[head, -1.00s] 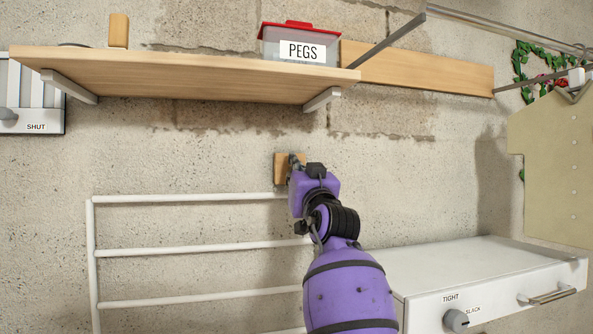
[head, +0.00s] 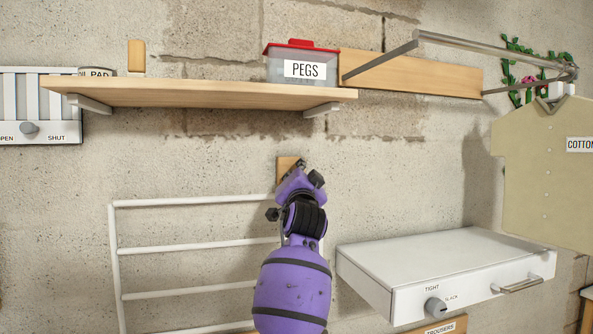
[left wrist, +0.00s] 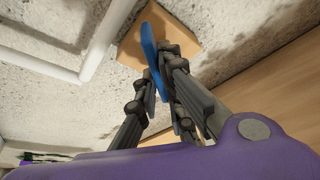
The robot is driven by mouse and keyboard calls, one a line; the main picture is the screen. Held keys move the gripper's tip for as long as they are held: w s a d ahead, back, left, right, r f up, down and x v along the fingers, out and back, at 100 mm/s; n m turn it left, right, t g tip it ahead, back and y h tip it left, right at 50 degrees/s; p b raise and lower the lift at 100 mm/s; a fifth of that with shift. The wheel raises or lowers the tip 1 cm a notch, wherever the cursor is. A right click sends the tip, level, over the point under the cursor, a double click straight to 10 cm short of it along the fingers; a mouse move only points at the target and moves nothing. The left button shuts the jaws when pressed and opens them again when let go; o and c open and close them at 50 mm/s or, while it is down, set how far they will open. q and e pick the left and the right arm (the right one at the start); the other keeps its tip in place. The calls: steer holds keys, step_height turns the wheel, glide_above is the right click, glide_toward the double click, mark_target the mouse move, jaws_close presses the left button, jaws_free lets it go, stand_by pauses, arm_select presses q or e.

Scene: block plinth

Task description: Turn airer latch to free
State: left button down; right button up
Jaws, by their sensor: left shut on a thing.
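The white airer (head: 190,202), a frame of several rails, hangs against the wall below the shelf. A small wooden block (head: 283,172) is fixed to the wall at its upper right; it also shows in the left wrist view (left wrist: 190,32). A blue latch lever (left wrist: 149,42) lies across the block in the left wrist view; in the head view my arm hides it. My left gripper (left wrist: 163,75) is shut on the lever, its fingers on either side, close to the block. In the head view the left gripper (head: 297,170) is at the block. My right gripper is out of view.
A wooden shelf (head: 200,94) with a PEGS box (head: 303,64) is above. A white unit (head: 440,262) with a TIGHT/SLACK knob (head: 435,307) juts out at right. A beige shirt (head: 545,160) hangs far right. A vent (head: 40,118) is at left.

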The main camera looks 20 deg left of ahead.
arm_select(q)
steer(key=m+h, duration=0.1)
steer(key=m, duration=0.3)
steer(key=m+g+h, duration=0.1)
steer(key=m, duration=0.1)
steer(key=shift+s+a+r+m+h, duration=0.2)
steer(key=shift+r+m+h, duration=0.1)
steer(key=shift+r+m, duration=0.1)
steer(key=shift+m+g+h, duration=0.3)
steer(key=shift+m+g, duration=0.4)
steer(key=shift+m, duration=1.5)
steer(key=shift+d+r, duration=0.1)
steer(key=shift+r, duration=0.05)
steer(key=c, duration=2)
jaws_free()
steer(key=shift+o, duration=0.4)
steer(key=shift+w+f, duration=0.15)
steer(key=shift+f, duration=0.1)
steer(key=v, duration=1.2)
steer(key=shift+r, duration=0.1)
